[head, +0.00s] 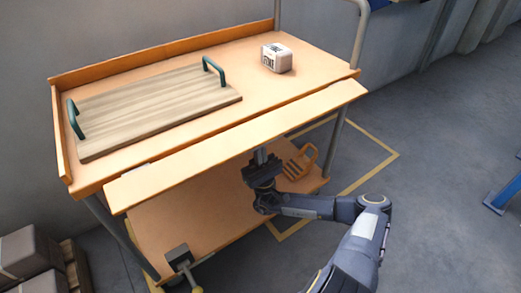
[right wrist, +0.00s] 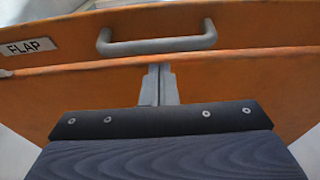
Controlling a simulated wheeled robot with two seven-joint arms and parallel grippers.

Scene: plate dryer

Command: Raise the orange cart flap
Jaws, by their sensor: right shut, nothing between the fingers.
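The orange flap (head: 240,145) runs along the front long side of the orange cart (head: 320,68). It stands out from the side as a long narrow panel, close to level with the top, with a thin gap between them. My right gripper (head: 260,155) is under the flap near its middle, pointing up, with its fingertips partly hidden by the flap's edge. In the right wrist view, the shut, empty fingers (right wrist: 159,75) are in front of an orange panel. A grey handle (right wrist: 157,43) and a FLAP label (right wrist: 28,47) show beyond them; contact is unclear. My left gripper is not in view.
A wooden board (head: 155,105) with two green handles and a small white box (head: 277,58) are on the cart top. The lower shelf (head: 190,220) holds an orange handled item (head: 300,162) and a grey-headed tool (head: 178,255). Boxes (head: 30,252) stand at lower left.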

